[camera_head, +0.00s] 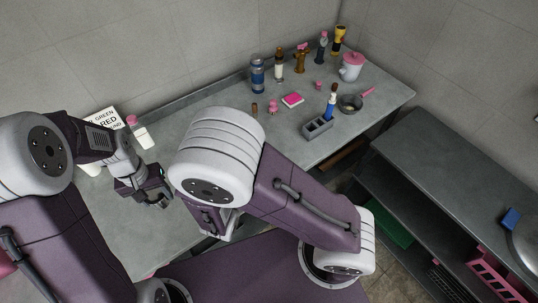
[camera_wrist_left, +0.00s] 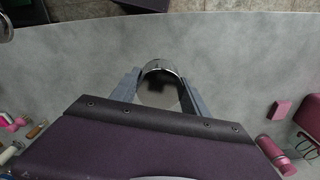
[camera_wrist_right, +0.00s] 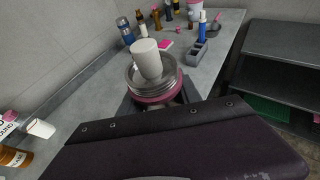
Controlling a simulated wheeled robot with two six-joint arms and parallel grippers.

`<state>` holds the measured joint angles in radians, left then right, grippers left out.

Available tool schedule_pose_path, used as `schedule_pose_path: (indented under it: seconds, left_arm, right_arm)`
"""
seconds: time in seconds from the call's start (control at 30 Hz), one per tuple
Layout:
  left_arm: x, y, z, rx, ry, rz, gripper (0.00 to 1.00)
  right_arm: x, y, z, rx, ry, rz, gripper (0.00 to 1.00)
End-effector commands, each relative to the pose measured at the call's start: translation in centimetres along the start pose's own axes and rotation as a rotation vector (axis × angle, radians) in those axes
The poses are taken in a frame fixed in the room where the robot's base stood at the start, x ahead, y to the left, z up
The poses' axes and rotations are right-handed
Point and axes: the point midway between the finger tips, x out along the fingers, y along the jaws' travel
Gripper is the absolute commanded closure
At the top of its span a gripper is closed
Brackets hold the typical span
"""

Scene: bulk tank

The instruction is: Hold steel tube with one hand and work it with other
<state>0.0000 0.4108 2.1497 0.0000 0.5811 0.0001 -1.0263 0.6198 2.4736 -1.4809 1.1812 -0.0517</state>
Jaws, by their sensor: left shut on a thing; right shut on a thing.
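In the left wrist view a shiny round metal piece, which looks like the steel tube (camera_wrist_left: 160,88), sits between the two fingers of my left gripper (camera_wrist_left: 161,92), shut on it. Its lower part is hidden behind the gripper body. In the head view my left gripper (camera_head: 157,194) is over the counter's front left part; the tube does not show clearly there. In the right wrist view my right gripper (camera_wrist_right: 158,102) is shut on a round part with steel rings and a pink band (camera_wrist_right: 153,86). A white cylinder (camera_wrist_right: 148,58) stands up from its middle. My right arm hides this in the head view.
On the grey counter (camera_head: 205,108) stand a white bottle with pink cap (camera_head: 140,133), a sign (camera_head: 105,122), a blue jar (camera_head: 257,76), a grey caddy (camera_head: 317,127), a pan (camera_head: 350,104) and a white pot (camera_head: 351,68). A dark shelf unit (camera_head: 440,170) stands to the right.

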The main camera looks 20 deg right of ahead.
Motion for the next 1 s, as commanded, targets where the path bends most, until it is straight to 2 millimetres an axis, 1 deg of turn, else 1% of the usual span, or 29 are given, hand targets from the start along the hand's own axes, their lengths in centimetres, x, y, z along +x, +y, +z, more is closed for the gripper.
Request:
schedule_pose_path:
  seconds: [0.03, 0.1, 0.23, 0.33, 0.67, 0.77, 0.87, 1.0]
  left_arm:
    - [0.0, 0.0, 0.0, 0.000, 0.000, 0.000, 0.86]
    - [0.0, 0.0, 0.0, 0.000, 0.000, 0.000, 0.86]
    - [0.0, 0.0, 0.0, 0.000, 0.000, 0.000, 0.86]
    - [0.0, 0.0, 0.0, 0.000, 0.000, 0.000, 0.86]
    - [-0.2, 0.2, -0.2, 0.006, 0.002, 0.000, 0.86]
    - [-1.1, 1.4, -1.2, 0.036, 0.004, 0.000, 0.86]
    - [-2.9, 3.9, -2.8, 0.093, 0.005, 0.001, 0.86]
    - [-6.2, 8.2, -4.5, 0.181, 0.002, 0.001, 0.86]
  right_arm:
    - [-0.9, 0.6, 0.6, -0.007, 0.000, 0.031, 1.00]
    - [-1.8, 1.3, 1.1, -0.021, 0.000, 0.062, 1.00]
    - [-2.8, 2.0, 1.7, -0.037, 0.000, 0.096, 1.00]
    - [-3.1, 2.1, 1.9, -0.044, -0.001, 0.105, 1.00]
    - [-3.1, 2.1, 1.9, -0.044, 0.000, 0.105, 1.00]
    - [-3.0, 2.1, 1.9, -0.044, 0.000, 0.104, 1.00]
    - [-3.0, 2.1, 1.9, -0.044, -0.001, 0.104, 1.00]
    - [-3.0, 2.1, 1.9, -0.043, -0.001, 0.104, 1.00]
